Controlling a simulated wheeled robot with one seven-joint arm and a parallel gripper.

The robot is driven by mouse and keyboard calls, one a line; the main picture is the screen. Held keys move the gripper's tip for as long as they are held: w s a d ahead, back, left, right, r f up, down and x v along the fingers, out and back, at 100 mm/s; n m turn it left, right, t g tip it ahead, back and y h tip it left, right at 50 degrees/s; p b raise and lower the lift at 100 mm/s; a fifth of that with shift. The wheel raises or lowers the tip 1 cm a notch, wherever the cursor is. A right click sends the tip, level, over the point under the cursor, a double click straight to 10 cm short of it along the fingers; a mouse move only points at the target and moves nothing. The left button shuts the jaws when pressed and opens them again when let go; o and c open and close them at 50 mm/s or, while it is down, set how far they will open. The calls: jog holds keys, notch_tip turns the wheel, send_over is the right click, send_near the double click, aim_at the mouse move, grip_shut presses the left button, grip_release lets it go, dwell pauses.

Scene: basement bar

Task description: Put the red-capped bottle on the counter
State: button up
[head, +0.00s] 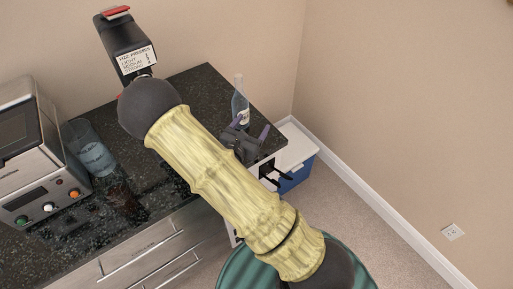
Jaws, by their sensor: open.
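A slim clear bottle (240,108) with a pale blue label stands upright near the far right end of the dark counter (196,88). Its top looks pale, and I cannot make out a red cap on it. My gripper (254,128), black with purplish fingers, is open just in front of and below the bottle in the picture, near the counter's right edge. I see nothing held in it. Whether a finger touches the bottle is unclear. My arm hides part of the gripper and much of the counter.
A toaster oven (30,150), a bluish clear container (90,152) and a dark glass (122,203) stand at the left. A black, red-topped appliance (122,45) rises behind my elbow. A blue and white cooler (300,170) is on the floor at the right.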

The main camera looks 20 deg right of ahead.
jog(key=s+d+r+m+g+y, duration=0.1)
jog(key=s+d+m+g, duration=0.3)
jog(key=s+m+g, duration=0.35)
jog(key=s+d+m+g, duration=0.4)
jog(key=s+m+g, duration=0.25)
jog(key=s, duration=0.25)
jog(key=s+a+r+m+t+y, duration=0.1)
jog(key=a+r+m+t+y, duration=0.2)
jog(key=a+r+m+y, duration=0.3)
jog(key=a+m+y, duration=0.3)
jog(key=m+y, duration=0.1)
jog(key=m, duration=0.2)
jog(key=shift+a+m+t+y, duration=0.2)
jog(key=shift+m+t+y, duration=0.1)
